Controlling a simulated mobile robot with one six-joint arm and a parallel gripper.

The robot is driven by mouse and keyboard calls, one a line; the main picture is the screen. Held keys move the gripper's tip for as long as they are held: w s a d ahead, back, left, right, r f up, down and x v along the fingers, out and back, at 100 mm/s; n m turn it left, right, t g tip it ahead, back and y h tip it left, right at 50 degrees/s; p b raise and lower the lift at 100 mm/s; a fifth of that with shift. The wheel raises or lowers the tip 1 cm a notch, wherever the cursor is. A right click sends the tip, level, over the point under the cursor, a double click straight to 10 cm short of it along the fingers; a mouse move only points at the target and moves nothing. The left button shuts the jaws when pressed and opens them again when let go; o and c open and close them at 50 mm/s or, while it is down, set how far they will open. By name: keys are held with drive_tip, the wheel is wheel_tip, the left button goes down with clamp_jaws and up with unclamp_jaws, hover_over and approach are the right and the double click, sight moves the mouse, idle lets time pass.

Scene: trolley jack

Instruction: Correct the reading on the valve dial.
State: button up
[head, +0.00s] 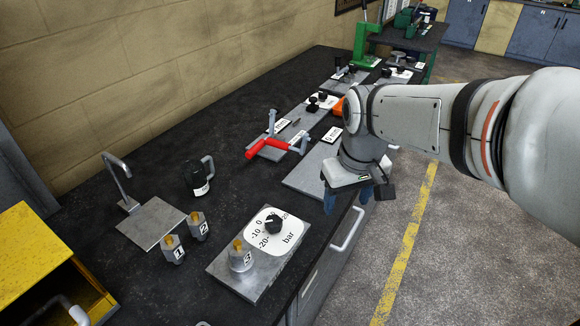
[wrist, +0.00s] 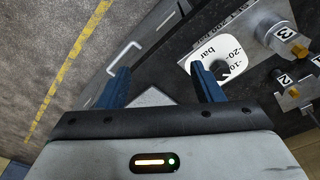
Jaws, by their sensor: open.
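The valve dial (head: 290,223) is a white rounded plate with a "bar" scale running from -20 through -10 and 0 upward. A black knob (head: 273,224) sits at its middle; a pale mark seems to point up-left, near 0, but the exact reading is too small to tell. The dial lies on a grey metal plate (head: 243,287) on the bench. My gripper (head: 347,200) is open and empty, up and right of the dial, near the bench's front edge. In the wrist view the dial (wrist: 232,60) shows just beyond the right finger of my gripper (wrist: 163,75).
A metal fitting marked 3 (head: 240,260) stands on the same plate beside the dial. A drawer handle (head: 348,230) juts from the bench front.

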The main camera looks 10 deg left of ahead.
sight(273, 220)
drive_tip(key=w+a+f+n, duration=0.1)
drive_tip(key=a, duration=0.4)
drive_tip(key=w+a+f+n+g+b, duration=0.1)
drive_tip(key=a+f+n, duration=0.1)
drive_tip(key=a, duration=0.3)
drive_tip(key=w+a+f+n, duration=0.1)
drive_tip(key=w+a, duration=0.1)
drive_tip(key=a, duration=0.3)
drive_tip(key=shift+a+f+n, duration=0.2)
drive_tip(key=shift+f+n, duration=0.2)
drive_tip(key=shift+a+f, duration=0.3)
wheel_tip(273, 220, down, 7)
drive_tip(key=shift+f, duration=0.15)
drive_tip(key=shift+c, duration=0.4)
drive_tip(key=c, duration=0.9)
